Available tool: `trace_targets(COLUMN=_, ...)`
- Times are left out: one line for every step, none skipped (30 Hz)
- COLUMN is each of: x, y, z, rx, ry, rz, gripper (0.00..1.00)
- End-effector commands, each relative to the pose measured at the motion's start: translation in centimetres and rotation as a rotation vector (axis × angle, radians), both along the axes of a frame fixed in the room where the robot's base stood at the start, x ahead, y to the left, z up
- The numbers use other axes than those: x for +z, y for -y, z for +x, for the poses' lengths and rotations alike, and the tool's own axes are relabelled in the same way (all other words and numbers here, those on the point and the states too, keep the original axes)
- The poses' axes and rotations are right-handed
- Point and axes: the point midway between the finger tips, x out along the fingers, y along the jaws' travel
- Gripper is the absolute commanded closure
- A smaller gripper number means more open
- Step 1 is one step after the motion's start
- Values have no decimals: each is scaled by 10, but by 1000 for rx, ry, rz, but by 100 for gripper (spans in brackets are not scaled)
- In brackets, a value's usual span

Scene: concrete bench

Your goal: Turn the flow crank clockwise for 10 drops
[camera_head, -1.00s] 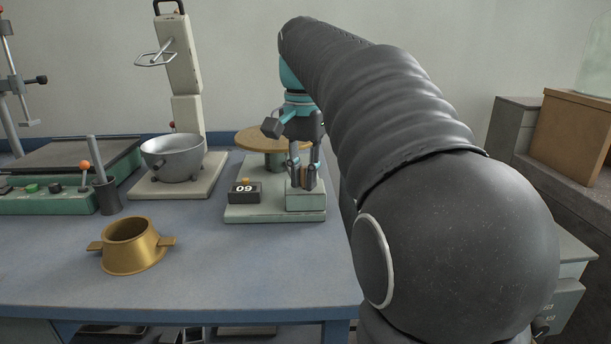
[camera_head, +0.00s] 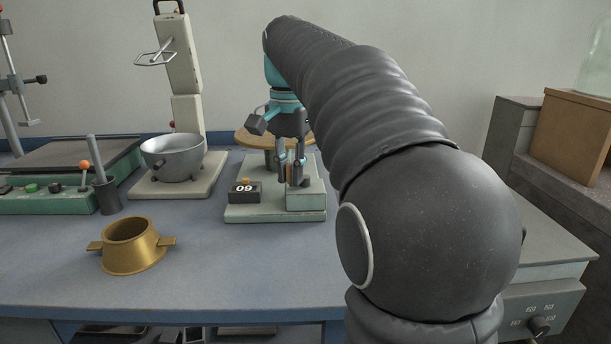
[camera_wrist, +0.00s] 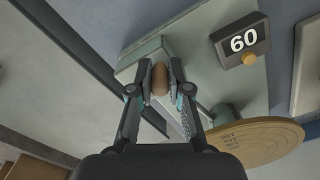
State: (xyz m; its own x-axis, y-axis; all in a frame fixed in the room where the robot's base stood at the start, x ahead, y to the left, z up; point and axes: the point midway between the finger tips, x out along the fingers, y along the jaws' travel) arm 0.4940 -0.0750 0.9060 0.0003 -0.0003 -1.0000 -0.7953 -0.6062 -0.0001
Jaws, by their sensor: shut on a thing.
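The flow table (camera_head: 240,214) stands on the bench, a pale green base with a round brass-coloured top (camera_head: 250,140) behind. A black counter box (camera_head: 245,191) at its front left reads 09; it appears upside down in the wrist view (camera_wrist: 241,42). My gripper (camera_head: 291,174) is at the base's right block. In the wrist view its fingers (camera_wrist: 160,82) are shut on the brown crank handle (camera_wrist: 160,80), beside the pale block. The rest of the crank is hidden by the fingers.
A brass mould (camera_head: 130,260) stands at the front left. The bench front between mould and flow table is clear. A wooden box (camera_head: 575,135) is far right.

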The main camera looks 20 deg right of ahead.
Motion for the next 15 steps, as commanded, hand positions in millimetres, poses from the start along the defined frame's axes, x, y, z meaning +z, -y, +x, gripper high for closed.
trace_targets(x=0, y=-1, z=2, rx=0, ry=1, rz=1, gripper=100)
trace_targets(x=0, y=-1, z=2, rx=0, ry=1, rz=1, gripper=100)
trace_targets(x=0, y=-1, z=3, rx=0, ry=1, rz=1, gripper=100)
trace_targets(x=0, y=-1, z=4, rx=0, ry=1, rz=1, gripper=100)
trace_targets(x=0, y=-1, z=5, rx=0, ry=1, rz=1, gripper=100)
trace_targets(x=0, y=-1, z=7, rx=0, ry=1, rz=1, gripper=100)
trace_targets(x=0, y=-1, z=9, rx=0, ry=1, rz=1, gripper=100)
trace_targets(x=0, y=-1, z=11, rx=0, ry=1, rz=1, gripper=100)
trace_targets(x=0, y=-1, z=13, rx=0, ry=0, rz=0, gripper=100)
trace_targets(x=0, y=-1, z=14, rx=0, ry=0, rz=0, gripper=100)
trace_targets(x=0, y=-1, z=15, rx=0, ry=1, rz=1, gripper=100)
trace_targets(x=0, y=-1, z=16, rx=0, ry=1, rz=1, gripper=100)
trace_targets(x=0, y=-1, z=17, rx=0, ry=1, rz=1, gripper=100)
trace_targets(x=0, y=-1, z=17, rx=0, ry=1, rz=1, gripper=100)
trace_targets(x=0, y=0, z=19, rx=0, ry=1, rz=1, gripper=100)
